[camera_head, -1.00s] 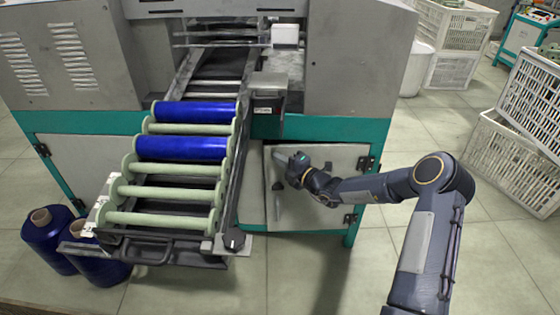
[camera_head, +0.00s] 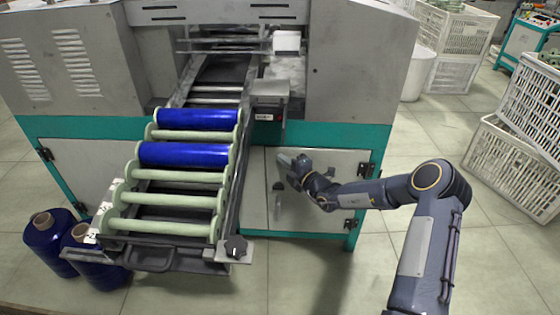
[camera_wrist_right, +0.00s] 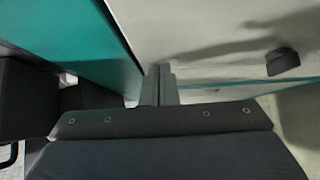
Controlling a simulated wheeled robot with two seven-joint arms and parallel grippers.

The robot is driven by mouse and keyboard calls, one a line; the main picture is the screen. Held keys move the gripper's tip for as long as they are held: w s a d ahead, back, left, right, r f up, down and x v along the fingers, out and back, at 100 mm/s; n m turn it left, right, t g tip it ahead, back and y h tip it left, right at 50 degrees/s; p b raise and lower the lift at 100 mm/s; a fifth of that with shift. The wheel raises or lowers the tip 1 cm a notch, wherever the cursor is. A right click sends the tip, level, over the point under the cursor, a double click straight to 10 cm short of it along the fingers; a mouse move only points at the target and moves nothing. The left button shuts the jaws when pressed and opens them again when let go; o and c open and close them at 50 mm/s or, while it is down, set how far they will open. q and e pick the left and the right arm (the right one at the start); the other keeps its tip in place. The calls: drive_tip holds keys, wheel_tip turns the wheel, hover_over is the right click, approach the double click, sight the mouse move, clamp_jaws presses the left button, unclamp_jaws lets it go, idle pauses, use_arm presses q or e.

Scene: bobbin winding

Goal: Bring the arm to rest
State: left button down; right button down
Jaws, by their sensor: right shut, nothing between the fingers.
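My right arm reaches in from the right in the head view. Its gripper (camera_head: 287,160) is in front of the grey cabinet door (camera_head: 342,165) of the winding machine, beside the bobbin conveyor. In the right wrist view the gripper's fingers (camera_wrist_right: 158,84) are together with nothing between them. The view does not make clear whether the fingertips touch the machine. My left gripper is not in view.
The sloping conveyor (camera_head: 230,205) holds two blue-wound bobbins (camera_head: 197,120) and pale bare ones (camera_head: 165,198). A small grey box (camera_head: 270,88) sits above the gripper. Blue thread cones (camera_head: 45,240) stand at left, white crates (camera_head: 510,165) at right. Floor is clear in front.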

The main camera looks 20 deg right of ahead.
drive_tip(key=a+p+v, duration=0.1)
drive_tip(key=p+v, duration=0.1)
drive_tip(key=v, duration=0.4)
drive_tip(key=s+a+r+n+g+y, duration=0.3)
drive_tip(key=s+a+r+n+g, duration=0.25)
drive_tip(key=s+r+n, duration=0.55)
drive_tip(key=s+a+r+n+g+y, duration=0.35)
drive_tip(key=s+a+n, duration=0.3)
drive_tip(key=n, duration=0.85)
drive_tip(key=s+d+f+n+g+h, duration=0.1)
drive_tip(key=s+d+n+h, duration=0.3)
drive_tip(key=s+n, duration=0.75)
drive_tip(key=s+d+f+n+g+h, duration=0.15)
drive_tip(key=s+n+h, duration=0.35)
drive_tip(key=s+n, duration=0.6)
wheel_tip(320, 180, up, 30)
drive_tip(key=d+p, duration=0.1)
drive_tip(key=p, duration=2.7)
drive_tip(key=shift+s+d+m+p, duration=0.2)
drive_tip(key=shift+s+m+p, duration=0.15)
drive_tip(key=shift+s+p, duration=0.1)
drive_tip(key=shift+f+t+h, duration=0.1)
drive_tip(key=shift+t+h, duration=0.15)
